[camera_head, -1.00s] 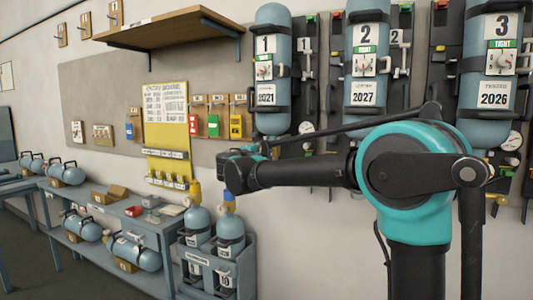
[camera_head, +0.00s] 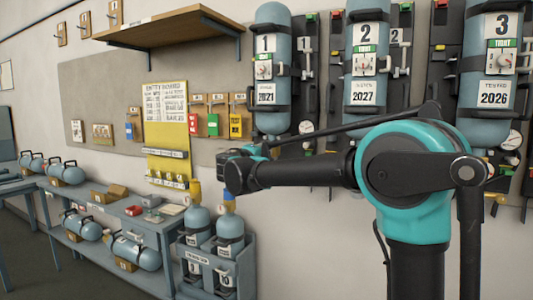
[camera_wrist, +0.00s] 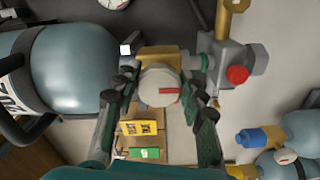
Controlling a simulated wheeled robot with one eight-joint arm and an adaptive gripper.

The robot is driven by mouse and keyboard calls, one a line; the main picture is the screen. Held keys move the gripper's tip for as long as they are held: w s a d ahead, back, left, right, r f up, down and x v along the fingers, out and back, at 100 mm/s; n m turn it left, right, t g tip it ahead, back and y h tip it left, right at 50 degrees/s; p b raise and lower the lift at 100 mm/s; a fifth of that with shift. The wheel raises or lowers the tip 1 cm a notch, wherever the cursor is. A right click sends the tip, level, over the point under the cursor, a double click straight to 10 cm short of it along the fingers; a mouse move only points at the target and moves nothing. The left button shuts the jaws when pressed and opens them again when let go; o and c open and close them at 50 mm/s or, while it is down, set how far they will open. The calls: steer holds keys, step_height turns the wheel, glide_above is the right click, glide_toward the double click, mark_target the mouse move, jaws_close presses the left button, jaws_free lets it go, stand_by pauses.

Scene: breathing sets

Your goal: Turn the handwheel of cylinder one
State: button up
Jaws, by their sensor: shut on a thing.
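Cylinder one (camera_head: 272,100) is blue-grey and hangs on the wall rack with a "1" label and a dial card. Its lower end is partly behind my arm in the head view. In the wrist view, a blue-grey cylinder body (camera_wrist: 85,65) lies at the left. A pale round handwheel (camera_wrist: 158,88) with a red mark sits on a brass valve (camera_wrist: 160,55). My gripper (camera_wrist: 160,93) is shut on the handwheel, one finger on each side. In the head view the handwheel and fingers are too hidden to make out.
In the wrist view, a grey fitting with a red knob (camera_wrist: 237,75) is close to the right finger. Cylinders two (camera_head: 366,90) and three (camera_head: 487,90) hang to the right. A crate (camera_head: 237,262) of small cylinders stands below my wrist. A wooden shelf (camera_head: 165,24) juts out at upper left.

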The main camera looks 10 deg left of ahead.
steer(key=o, duration=1.2)
steer(key=shift+c, duration=0.2)
steer(key=shift+s, duration=0.1)
steer(key=v, duration=1.1)
steer(key=shift+s, duration=0.4)
steer(key=shift+f, duration=0.1)
